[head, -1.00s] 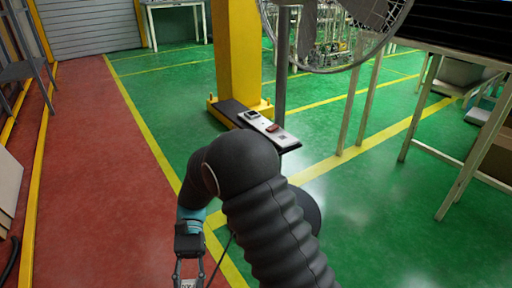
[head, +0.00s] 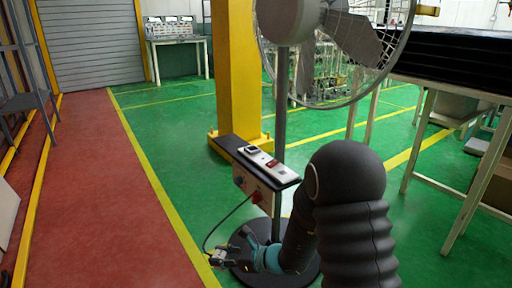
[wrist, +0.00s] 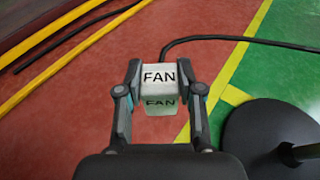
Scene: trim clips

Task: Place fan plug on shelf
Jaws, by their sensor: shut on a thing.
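The fan plug (wrist: 160,78) is a white block with FAN lettered on it, held between both fingers in the wrist view. My gripper (wrist: 162,85) is shut on it. In the head view my gripper (head: 220,258) is low, left of the fan's round base, and the plug looks small there. A dark cable (head: 222,222) runs from near the plug up towards the shelf's box.
A box with red and blue parts (head: 255,190) hangs under the shelf. The fan (head: 330,45) stands on a pole (head: 280,115) beside it, with a round dark base (head: 250,276). White-legged tables (head: 420,150) stand at right. The red walkway (head: 100,190) is open.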

